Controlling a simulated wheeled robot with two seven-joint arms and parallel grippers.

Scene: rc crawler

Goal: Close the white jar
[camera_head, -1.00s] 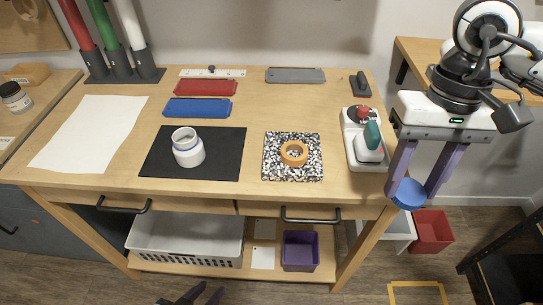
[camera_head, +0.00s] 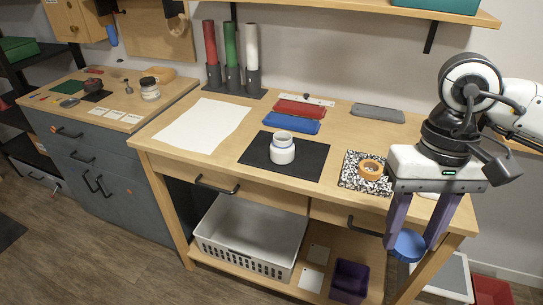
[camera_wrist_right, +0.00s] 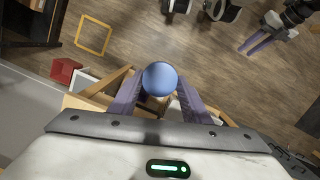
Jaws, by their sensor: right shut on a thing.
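The white jar (camera_head: 283,154) stands upright on a black mat (camera_head: 310,158) on the wooden table, with no lid on its mouth. My right gripper (camera_head: 408,243) is shut on a round blue lid (camera_head: 408,246), held off the table's front edge, to the right of the jar. In the right wrist view the blue lid (camera_wrist_right: 160,78) sits between the two purple fingers. My left gripper (camera_wrist_right: 257,42) shows small at the upper right of the right wrist view, its two fingers apart and empty. It is out of the head view.
An orange ring (camera_head: 370,168) lies on a speckled plate (camera_head: 352,177) right of the black mat. Red (camera_head: 300,109) and blue (camera_head: 291,122) flat blocks lie behind the jar. White paper (camera_head: 203,125) lies left. A black-lidded jar (camera_head: 149,89) stands on the side cabinet.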

